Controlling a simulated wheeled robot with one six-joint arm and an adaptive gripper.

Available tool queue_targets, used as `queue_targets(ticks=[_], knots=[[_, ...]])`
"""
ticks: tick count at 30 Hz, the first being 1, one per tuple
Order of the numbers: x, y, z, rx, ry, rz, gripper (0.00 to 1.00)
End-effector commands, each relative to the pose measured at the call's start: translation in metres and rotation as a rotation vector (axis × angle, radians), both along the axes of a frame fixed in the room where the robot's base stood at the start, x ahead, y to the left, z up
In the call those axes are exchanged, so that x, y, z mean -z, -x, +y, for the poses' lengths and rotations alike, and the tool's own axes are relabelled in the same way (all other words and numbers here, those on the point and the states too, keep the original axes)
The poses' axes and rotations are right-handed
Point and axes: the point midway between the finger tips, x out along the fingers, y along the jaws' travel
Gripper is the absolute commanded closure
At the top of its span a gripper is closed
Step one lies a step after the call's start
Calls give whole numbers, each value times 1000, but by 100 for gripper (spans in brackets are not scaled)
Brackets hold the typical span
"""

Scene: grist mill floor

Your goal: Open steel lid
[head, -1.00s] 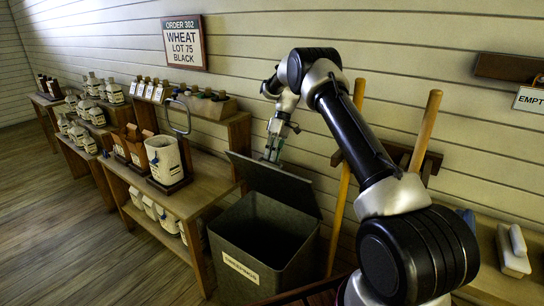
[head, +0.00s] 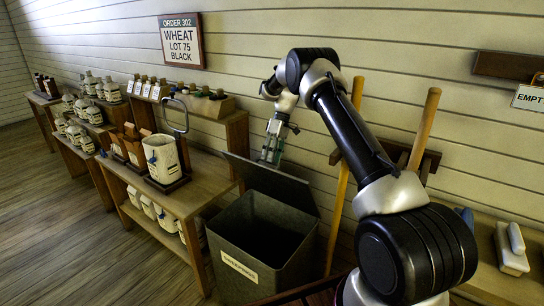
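The steel lid (head: 272,184) is a dark plate hinged at the back of a dark square bin (head: 235,265) labelled "SWEEPINGS". The lid stands raised and tilted back, and the dark inside of the bin shows. My gripper (head: 270,163) points down at the lid's upper edge, close to it or touching it; I cannot tell which. The fingertips are small and partly merge with the lid behind them, so whether they are open or shut is not clear.
A wooden bench (head: 200,185) with a cream container (head: 163,158) stands left of the bin. Two wooden handles (head: 424,128) lean on the wall at the right. A white-topped block (head: 511,250) sits on a shelf at far right. Floor at left is free.

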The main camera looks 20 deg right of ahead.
Motion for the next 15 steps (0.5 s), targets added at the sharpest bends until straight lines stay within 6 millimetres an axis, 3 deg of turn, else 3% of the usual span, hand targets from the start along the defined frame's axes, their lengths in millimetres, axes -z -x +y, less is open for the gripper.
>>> queue_targets(ticks=[10,15], knots=[[-2,-1,0,1,0,-3,66],[-23,-1,0,1,0,-6,66]])
